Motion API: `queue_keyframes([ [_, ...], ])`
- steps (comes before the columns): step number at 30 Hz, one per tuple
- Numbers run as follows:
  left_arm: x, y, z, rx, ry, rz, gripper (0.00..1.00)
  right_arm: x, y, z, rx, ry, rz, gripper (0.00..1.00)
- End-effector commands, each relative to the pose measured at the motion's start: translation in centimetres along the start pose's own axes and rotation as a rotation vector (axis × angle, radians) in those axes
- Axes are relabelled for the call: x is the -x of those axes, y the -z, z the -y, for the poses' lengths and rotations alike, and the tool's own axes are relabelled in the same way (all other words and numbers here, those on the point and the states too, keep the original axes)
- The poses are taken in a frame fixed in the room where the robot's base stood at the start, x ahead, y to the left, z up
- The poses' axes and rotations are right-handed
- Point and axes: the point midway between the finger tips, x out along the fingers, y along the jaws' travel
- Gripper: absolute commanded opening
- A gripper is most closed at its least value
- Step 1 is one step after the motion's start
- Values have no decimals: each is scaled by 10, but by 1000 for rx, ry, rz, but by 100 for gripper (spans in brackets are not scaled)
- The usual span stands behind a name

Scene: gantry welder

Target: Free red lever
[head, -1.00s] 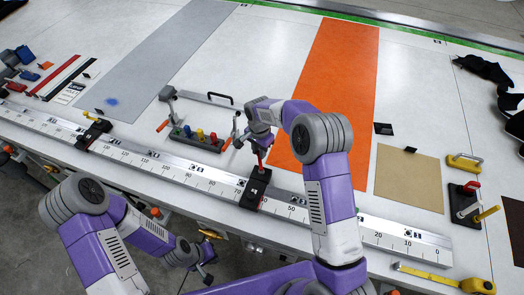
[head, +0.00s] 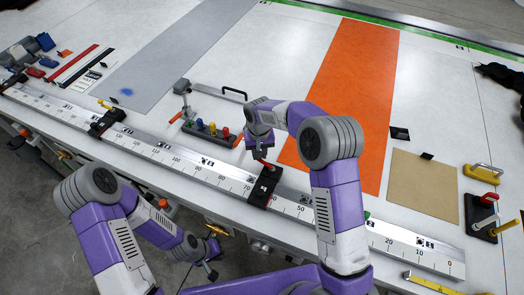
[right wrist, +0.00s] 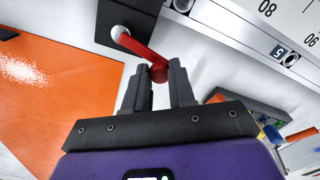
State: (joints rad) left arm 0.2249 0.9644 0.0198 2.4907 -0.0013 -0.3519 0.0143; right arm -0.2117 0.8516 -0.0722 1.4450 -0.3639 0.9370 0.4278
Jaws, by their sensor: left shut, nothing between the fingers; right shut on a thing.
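The red lever (head: 265,163) sits on a black clamp block (head: 262,192) that straddles the long metal ruler rail. In the right wrist view, the red lever (right wrist: 140,48) runs from a round pivot on the black block (right wrist: 117,20) to a rounded red end between my fingertips. My right gripper (right wrist: 160,80) is shut on that end; in the head view the gripper (head: 262,153) is above the block and its fingers are hard to make out. My left gripper (head: 211,272) is shut and empty, low in front of the table edge, away from the lever.
The ruler rail (head: 160,148) runs along the table's front edge, with another black block (head: 103,123) farther left. A rack with coloured knobs (head: 212,133) stands behind it. An orange strip (head: 350,90) and a tan sheet (head: 423,183) lie flat to the right.

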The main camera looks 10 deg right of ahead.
Motion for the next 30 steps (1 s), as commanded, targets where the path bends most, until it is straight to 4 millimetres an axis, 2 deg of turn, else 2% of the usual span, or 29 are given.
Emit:
queue_keyframes([
  [9,-2,0,1,0,0,0,0,0,-6,5,133,0,0,0],
  [26,-2,0,1,0,0,0,0,0,-7,6,162,0,1,0],
  [27,-2,0,1,0,0,0,0,0,-7,6,162,0,1,27],
  [30,-2,0,1,0,0,0,0,0,-7,6,162,0,1,43],
])
